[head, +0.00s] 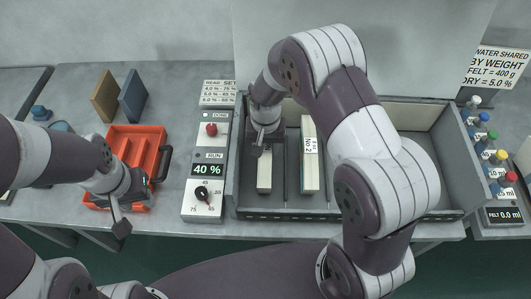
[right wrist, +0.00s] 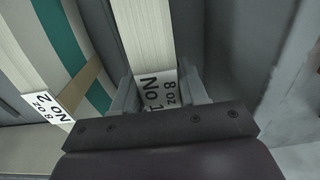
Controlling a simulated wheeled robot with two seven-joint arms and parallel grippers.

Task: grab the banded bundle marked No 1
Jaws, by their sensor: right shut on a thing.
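The bundle marked No 1 (head: 265,176) is a long pale stack in the left slot of a grey bin (head: 350,214). In the right wrist view its white label reads "No 1, 8 oz" (right wrist: 157,92). My right gripper (head: 261,141) is at the bundle's far part, with one finger on each side of the label, shut on it. The bundle's far end is hidden in the head view. My left gripper (head: 120,222) is by the orange tray, away from the bundle; its finger gap is not clear.
A second bundle marked No 2 (head: 309,165) lies to the right in the bin, beyond a dark divider. A control box (head: 205,170) showing 40 % stands left of the bin. An orange tray (head: 140,134) is further left. Bottles with coloured caps (head: 487,145) stand at the right.

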